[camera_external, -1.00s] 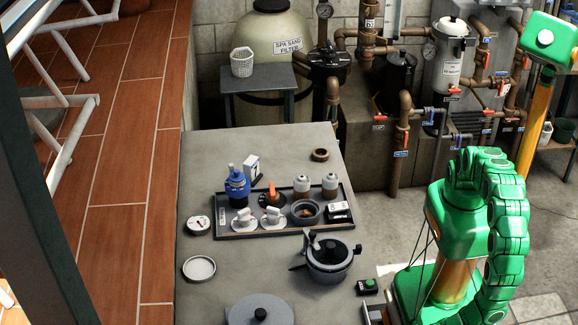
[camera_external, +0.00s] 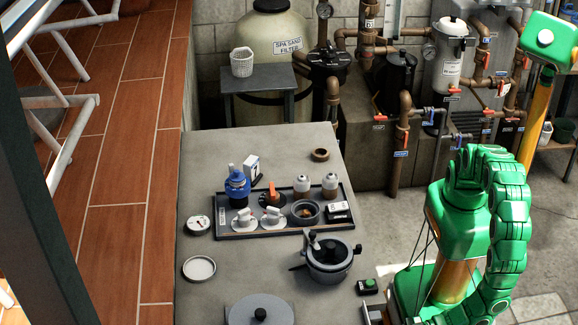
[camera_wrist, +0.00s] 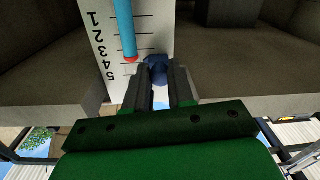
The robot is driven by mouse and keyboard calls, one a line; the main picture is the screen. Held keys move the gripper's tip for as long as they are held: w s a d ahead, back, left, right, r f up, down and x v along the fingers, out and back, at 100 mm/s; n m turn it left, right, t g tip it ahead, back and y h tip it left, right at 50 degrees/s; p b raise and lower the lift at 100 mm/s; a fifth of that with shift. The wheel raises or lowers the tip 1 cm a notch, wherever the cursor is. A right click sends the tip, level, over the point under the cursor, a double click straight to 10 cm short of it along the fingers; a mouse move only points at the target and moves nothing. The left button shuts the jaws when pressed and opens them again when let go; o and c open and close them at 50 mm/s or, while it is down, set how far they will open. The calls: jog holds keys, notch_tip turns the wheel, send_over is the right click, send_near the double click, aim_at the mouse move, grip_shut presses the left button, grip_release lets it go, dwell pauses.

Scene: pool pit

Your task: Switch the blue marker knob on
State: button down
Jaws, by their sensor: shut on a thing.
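The blue marker knob (camera_wrist: 157,68) shows in the wrist view at the lower part of a white scale plate (camera_wrist: 101,45). The plate carries black ticks and numbers, which appear upside down. A light blue bar (camera_wrist: 125,28) with a red end runs along the plate, beside the knob. My gripper (camera_wrist: 161,82) has its two dark fingers on either side of the knob and is shut on it. The fingers partly hide the knob, so its turn angle is hard to tell. In the external view I cannot make out the knob or the fingertips.
In the external view a grey counter (camera_external: 205,160) holds a tray (camera_external: 228,231) with cups and jars, a dark pot (camera_external: 328,262) and a grey lid (camera_external: 258,312). Pipes with red valves and a sand filter (camera_external: 275,40) stand behind. Grey blocks flank the plate in the wrist view.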

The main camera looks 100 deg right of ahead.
jog(key=shift+r, duration=2.45)
jog(key=c, duration=1.3)
grip_release()
jog(key=shift+r, duration=0.1)
jog(key=shift+o, duration=0.3)
jog(key=s, duration=0.7)
jog(key=shift+s, duration=0.4)
jog(key=shift+d, duration=0.1)
